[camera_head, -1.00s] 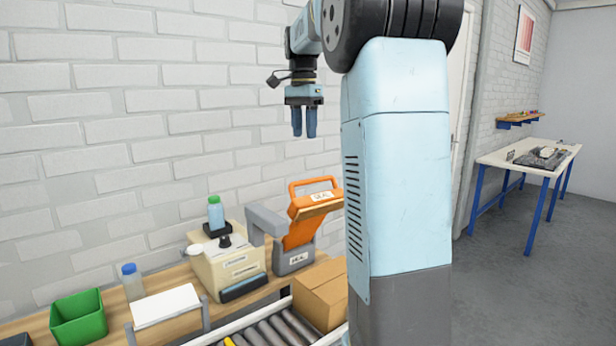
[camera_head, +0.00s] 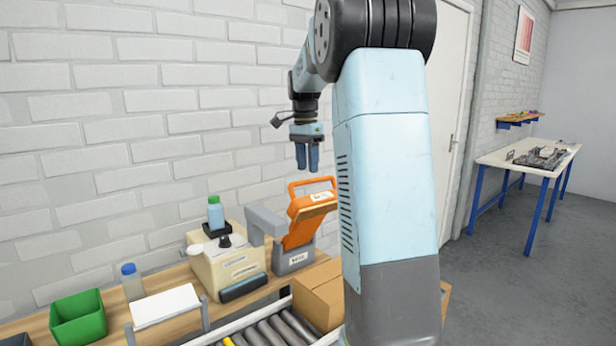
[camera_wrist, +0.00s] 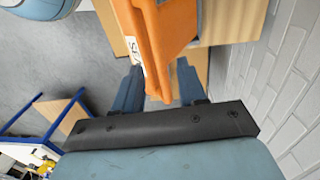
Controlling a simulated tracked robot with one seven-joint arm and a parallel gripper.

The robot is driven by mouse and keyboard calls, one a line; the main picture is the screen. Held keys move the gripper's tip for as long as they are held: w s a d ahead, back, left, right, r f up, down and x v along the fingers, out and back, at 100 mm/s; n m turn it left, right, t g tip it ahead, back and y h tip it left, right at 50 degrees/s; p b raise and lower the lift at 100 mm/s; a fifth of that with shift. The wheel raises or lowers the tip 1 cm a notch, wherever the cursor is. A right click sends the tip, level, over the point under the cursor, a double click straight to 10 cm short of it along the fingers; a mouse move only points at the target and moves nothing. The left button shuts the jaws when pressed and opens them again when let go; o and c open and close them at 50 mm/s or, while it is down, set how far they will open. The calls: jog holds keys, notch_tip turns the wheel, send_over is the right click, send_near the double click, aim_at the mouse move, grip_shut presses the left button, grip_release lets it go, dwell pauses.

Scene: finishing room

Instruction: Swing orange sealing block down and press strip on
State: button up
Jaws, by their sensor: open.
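The orange sealing block (camera_head: 309,218) stands raised and tilted, with a loop handle at its top, on a grey base (camera_head: 293,258) on the bench. My gripper (camera_head: 308,168) is open and empty, pointing down just above the handle. In the wrist view, the orange block (camera_wrist: 165,35) reaches between the two blue fingers of my gripper (camera_wrist: 161,85). I cannot tell whether the fingers touch it. A beige machine (camera_head: 228,265) with a grey arm stands to the left of the block. I cannot make out the strip.
A cardboard box (camera_head: 322,293) sits on the roller conveyor (camera_head: 270,332) in front of the block. A green bin (camera_head: 78,318), a white pad (camera_head: 166,305) and a blue-capped bottle (camera_head: 132,283) are to the left. A brick wall stands close behind.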

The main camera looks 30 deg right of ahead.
jog(key=shift+s+f, duration=0.15)
jog(key=shift+f, duration=1.85)
grip_shut()
